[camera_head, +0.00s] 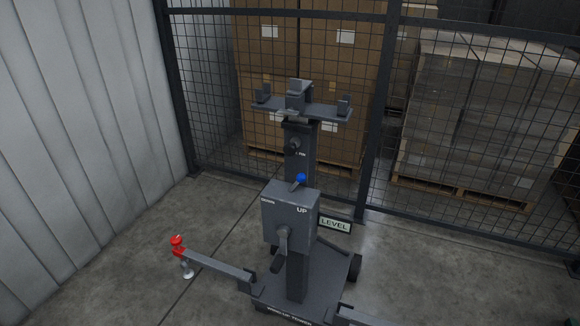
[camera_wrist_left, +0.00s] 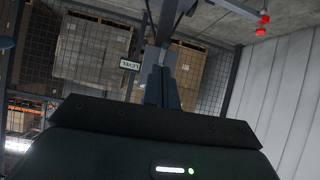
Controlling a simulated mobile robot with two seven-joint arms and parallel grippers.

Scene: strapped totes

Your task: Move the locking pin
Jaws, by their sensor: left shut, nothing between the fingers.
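A grey lift stand with a mast is in the middle of the head view. A dark round knob (camera_head: 293,145) sits on the mast's front beside a small label that appears to read PIN; it seems to be the locking pin. My left gripper (camera_wrist_left: 162,90) shows only in the left wrist view, upside down to the scene. Its fingers are together and empty, with the stand beyond them. The pin cannot be made out there. My right gripper is not in view.
A forked cradle (camera_head: 298,105) tops the mast. An outrigger leg with a red knob (camera_head: 177,241) reaches left over the floor. A LEVEL sign (camera_head: 335,225) is at the stand's right. Behind are a mesh fence (camera_head: 372,120) and pallets of boxes; a corrugated wall (camera_head: 90,120) is left.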

